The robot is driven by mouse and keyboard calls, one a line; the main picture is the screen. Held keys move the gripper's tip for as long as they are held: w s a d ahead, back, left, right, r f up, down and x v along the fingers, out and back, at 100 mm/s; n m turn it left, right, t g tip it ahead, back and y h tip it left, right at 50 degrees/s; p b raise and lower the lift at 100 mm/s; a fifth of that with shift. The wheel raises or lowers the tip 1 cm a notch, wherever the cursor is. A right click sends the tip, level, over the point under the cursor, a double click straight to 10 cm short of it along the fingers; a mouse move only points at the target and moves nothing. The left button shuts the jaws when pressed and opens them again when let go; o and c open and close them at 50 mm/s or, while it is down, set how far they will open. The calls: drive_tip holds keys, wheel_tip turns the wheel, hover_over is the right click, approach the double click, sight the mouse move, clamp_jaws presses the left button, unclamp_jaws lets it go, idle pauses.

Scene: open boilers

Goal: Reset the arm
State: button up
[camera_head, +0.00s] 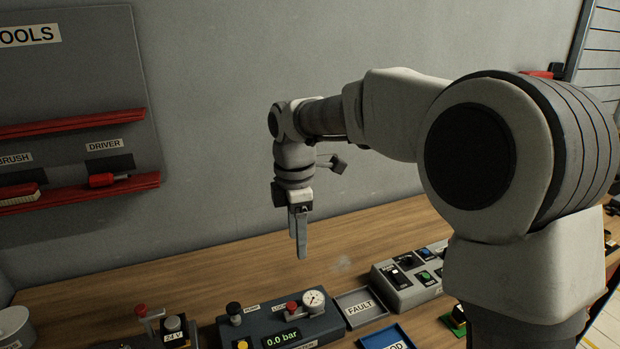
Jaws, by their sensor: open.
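My arm reaches in from the right side of the head view and bends down over the wooden bench. My gripper (299,250) hangs from its end, pointing down, with its fingers seen nearly edge-on. It is open, and nothing shows between the fingers. It is above the bench, behind the pressure box (282,330) with the gauge (314,300) and a display reading 0.0 bar. My arm hides part of the bench at the right.
A FAULT tray (352,318) and a blue tray (393,340) sit beside the box. A grey button panel (408,281) stands right of them. A tool board (75,120) with red shelves and a red driver (104,180) hangs at left. The bench's back left (150,275) is clear.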

drive_tip(key=s+d+r+m+t, duration=0.3)
drive_tip(key=s+d+r+m, duration=0.3)
drive_tip(key=s+d+m, duration=0.55)
drive_tip(key=s+d+f+m+t, duration=0.2)
drive_tip(key=s+d+m, duration=0.5)
drive_tip(key=s+m, duration=0.3)
drive_tip(key=shift+s+d+f, duration=0.2)
drive_tip(key=shift+s+d, duration=0.15)
drive_tip(key=shift+s, duration=0.35)
drive_tip(key=shift+a, duration=0.15)
idle(1.7)
